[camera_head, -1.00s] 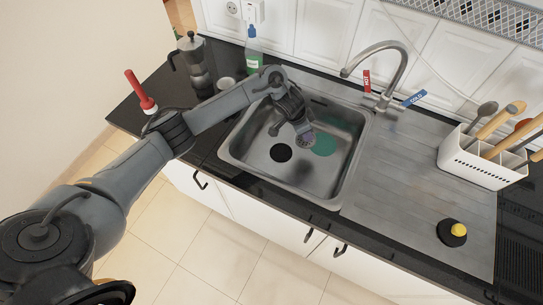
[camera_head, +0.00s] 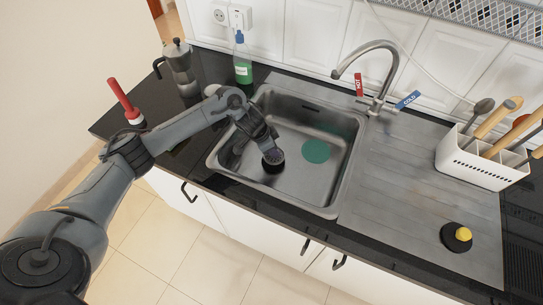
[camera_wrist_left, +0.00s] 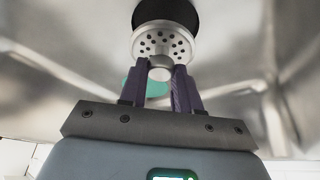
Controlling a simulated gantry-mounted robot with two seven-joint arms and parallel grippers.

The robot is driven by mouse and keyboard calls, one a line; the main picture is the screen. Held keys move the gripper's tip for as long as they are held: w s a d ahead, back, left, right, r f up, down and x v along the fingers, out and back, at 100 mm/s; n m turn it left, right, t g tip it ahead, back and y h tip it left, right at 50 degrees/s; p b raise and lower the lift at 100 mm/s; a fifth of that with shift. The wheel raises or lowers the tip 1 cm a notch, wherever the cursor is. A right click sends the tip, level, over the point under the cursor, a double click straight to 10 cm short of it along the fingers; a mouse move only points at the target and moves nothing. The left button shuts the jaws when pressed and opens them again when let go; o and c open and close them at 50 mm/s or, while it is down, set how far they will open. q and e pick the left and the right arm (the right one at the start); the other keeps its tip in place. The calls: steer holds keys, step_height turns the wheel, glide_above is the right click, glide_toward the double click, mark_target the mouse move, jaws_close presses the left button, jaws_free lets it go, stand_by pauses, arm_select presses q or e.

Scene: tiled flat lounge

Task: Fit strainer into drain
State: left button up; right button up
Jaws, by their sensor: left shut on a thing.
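The strainer (camera_wrist_left: 165,40) is a round metal disc with holes and a small knob, seen close in the left wrist view. My left gripper (camera_wrist_left: 160,80) is shut on its knob. In the head view the left gripper (camera_head: 272,152) is low inside the sink with the strainer at its tip, right at the black drain hole (camera_head: 272,165). The drain (camera_wrist_left: 166,12) shows dark just beyond the strainer in the wrist view. The strainer overlaps the drain's edge in that view; I cannot tell whether they touch. My right gripper is out of view.
A green disc (camera_head: 316,151) lies on the sink floor right of the drain. The steel sink (camera_head: 330,205) has raised walls, with a tap (camera_head: 382,75) behind. A black plug with a yellow top (camera_head: 457,237) and a white utensil holder (camera_head: 480,165) stand on the drainboard.

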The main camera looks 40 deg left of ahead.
arm_select(q)
steer(key=shift+s+a, duration=0.1)
steer(key=shift+a, duration=0.05)
step_height(320, 180, down, 3)
steer(key=shift+f+b, duration=0.2)
steer(key=shift+b, duration=0.5)
steer(key=shift+f, duration=0.4)
steer(key=shift+f, duration=0.1)
steer(key=o, duration=1)
steer(key=shift+o, duration=0.2)
